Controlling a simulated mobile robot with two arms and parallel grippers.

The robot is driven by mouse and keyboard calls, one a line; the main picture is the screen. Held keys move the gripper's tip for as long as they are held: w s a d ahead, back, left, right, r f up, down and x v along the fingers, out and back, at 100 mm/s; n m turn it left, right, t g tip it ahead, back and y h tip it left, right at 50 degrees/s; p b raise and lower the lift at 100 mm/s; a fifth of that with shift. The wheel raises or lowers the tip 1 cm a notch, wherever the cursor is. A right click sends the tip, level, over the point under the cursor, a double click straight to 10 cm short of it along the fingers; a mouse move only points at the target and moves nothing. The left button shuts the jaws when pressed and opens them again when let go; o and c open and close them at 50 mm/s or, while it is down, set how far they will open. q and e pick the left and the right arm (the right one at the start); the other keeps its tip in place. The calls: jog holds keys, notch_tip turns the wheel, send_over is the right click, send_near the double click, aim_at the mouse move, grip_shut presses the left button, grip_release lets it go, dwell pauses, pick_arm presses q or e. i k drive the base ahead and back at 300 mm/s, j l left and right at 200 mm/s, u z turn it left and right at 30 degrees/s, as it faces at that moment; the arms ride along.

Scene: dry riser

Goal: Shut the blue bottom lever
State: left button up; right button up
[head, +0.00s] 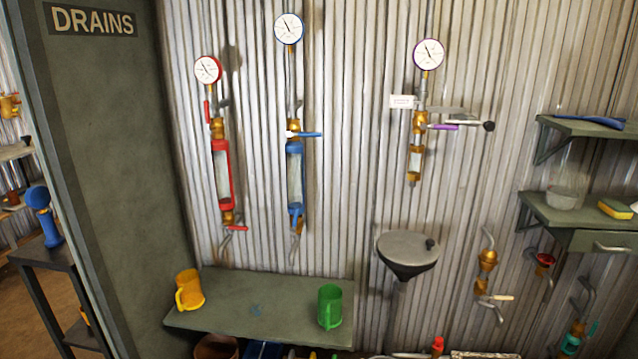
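The blue bottom lever (296,216) is at the lower end of the blue riser (295,175) on the corrugated wall, left of centre in the head view. It appears to lie upright, in line with the pipe, above the bent outlet (295,247). The blue top lever (311,134) sticks out level to the right. A white dial gauge (289,29) with a blue rim tops this riser. Neither of my grippers is in view.
A red riser (222,175) stands left, its bottom lever (238,228) level. A purple-levered riser (416,150) hangs right above a grey funnel (408,250). A shelf (258,300) below holds a yellow mug (189,289) and a green mug (330,306). A partition (105,150) stands left.

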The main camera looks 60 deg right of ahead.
aim_at(295, 217)
jog(key=z, duration=1.75)
